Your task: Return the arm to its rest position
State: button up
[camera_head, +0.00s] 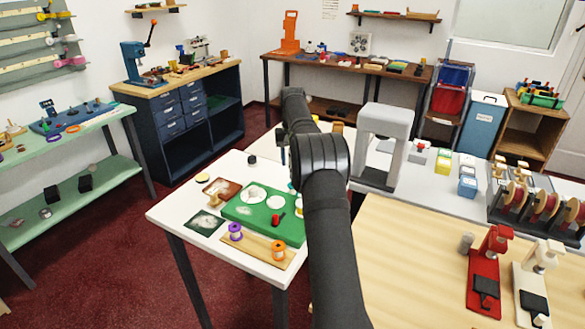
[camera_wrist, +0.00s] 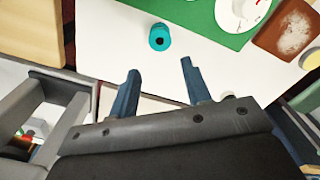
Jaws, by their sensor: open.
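My gripper (camera_wrist: 158,76) is open and empty in the wrist view, its two blue-grey fingers apart above the white table. A teal round piece (camera_wrist: 160,37) stands on the white tabletop just beyond the fingertips, not touching them. In the head view my black arm reaches over the white table (camera_head: 172,212) and hides part of it.
A green mat (camera_head: 240,214) with white discs and a red item lies on the white table. A board (camera_head: 256,243) with purple and orange spools is in front. A grey arch (camera_head: 400,128) stands close right of my arm. Red (camera_head: 486,262) and white presses stand at right.

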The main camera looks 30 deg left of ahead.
jog(key=shift+r, duration=0.2)
jog(key=shift+f, duration=0.1)
notch_tip(320, 180, down, 12)
jog(key=shift+f, duration=0.2)
jog(key=shift+r, duration=2.2)
